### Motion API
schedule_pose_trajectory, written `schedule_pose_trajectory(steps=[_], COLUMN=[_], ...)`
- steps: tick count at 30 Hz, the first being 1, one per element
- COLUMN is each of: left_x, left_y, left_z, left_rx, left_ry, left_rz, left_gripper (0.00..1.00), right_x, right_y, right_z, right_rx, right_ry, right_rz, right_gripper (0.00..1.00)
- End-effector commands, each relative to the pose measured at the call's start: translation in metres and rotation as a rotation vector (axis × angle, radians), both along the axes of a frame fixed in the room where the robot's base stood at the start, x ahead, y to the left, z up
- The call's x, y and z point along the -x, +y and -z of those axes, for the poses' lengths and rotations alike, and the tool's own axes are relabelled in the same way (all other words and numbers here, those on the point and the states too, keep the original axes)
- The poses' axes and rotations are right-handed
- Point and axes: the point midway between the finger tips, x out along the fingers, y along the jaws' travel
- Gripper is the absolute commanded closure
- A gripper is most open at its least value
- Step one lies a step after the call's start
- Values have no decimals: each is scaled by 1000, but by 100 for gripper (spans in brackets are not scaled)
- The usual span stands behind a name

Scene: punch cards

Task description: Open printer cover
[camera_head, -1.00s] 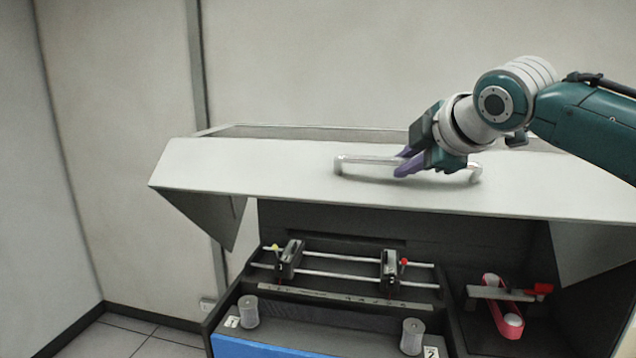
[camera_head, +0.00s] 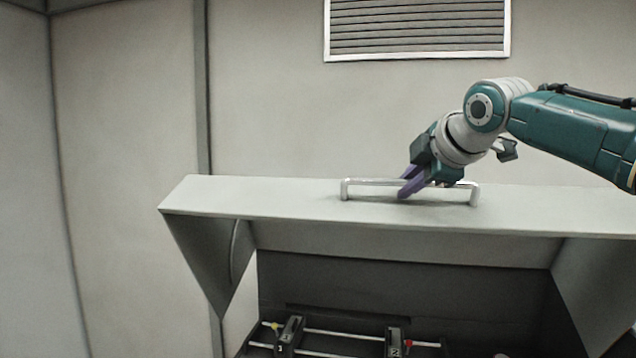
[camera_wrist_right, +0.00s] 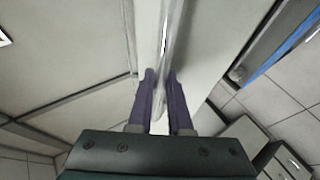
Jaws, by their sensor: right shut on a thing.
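The light grey printer cover (camera_head: 290,205) is raised and tilted, with the dark inside of the printer (camera_head: 400,285) open below it. A metal bar handle (camera_head: 370,182) is on the cover's front face. In the right wrist view the purple fingers (camera_wrist_right: 160,95) lie on either side of the handle (camera_wrist_right: 168,50). My left gripper is not in view.
Inside the printer, rails (camera_head: 345,335) carry two dark blocks, one with a yellow knob (camera_head: 275,325) and one with a red knob (camera_head: 408,343). A wall stands close behind, with a vent (camera_head: 417,28) high on it. Floor and drawer units (camera_wrist_right: 240,140) show in the right wrist view.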

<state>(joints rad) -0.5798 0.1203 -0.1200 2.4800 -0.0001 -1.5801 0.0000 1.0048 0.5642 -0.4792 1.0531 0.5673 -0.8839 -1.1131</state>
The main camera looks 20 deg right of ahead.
Motion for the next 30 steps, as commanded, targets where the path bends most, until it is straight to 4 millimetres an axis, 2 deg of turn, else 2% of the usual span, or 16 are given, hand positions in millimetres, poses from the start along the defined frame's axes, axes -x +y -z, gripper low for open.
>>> schedule_pose_trajectory(steps=[1, 2, 9, 22, 30], left_x=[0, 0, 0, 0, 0], left_y=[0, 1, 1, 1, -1], left_z=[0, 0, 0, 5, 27], left_rx=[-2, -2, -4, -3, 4], left_ry=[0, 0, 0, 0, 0], left_rz=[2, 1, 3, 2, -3], left_gripper=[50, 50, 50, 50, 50], right_x=[1, 1, 1, 5, 32], right_y=[0, 0, 0, 1, 2], right_z=[3, 3, 3, 1, -14], right_rx=[1, 1, 0, -2, 1], right_ry=[7, 7, 6, 4, -1], right_rz=[1, 1, 0, 0, -2], right_gripper=[100, 80, 53, 53, 53])
